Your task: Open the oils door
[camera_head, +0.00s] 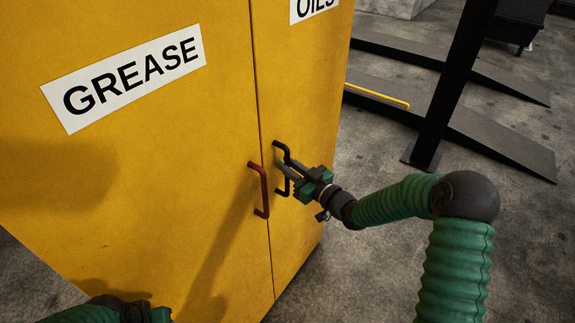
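The yellow oils door (308,90) is the cabinet's right door, with a white label (312,8) cut off by the top edge. It looks closed, level with the grease door (150,170) along a thin seam. The oils door has a black handle (287,187); the grease door has a red one (262,190). My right gripper (284,169) is at the black handle, its fingers overlapping the bar's middle. Whether they are closed on it is too small to tell. Part of my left arm's end (150,313) shows at the bottom left; its fingertips are hidden.
A black post (455,85) stands on the right, with dark ramps (500,140) and a yellow bar (377,96) around it. Grey concrete floor (350,270) lies open right of the cabinet. The red handle is just left of my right gripper.

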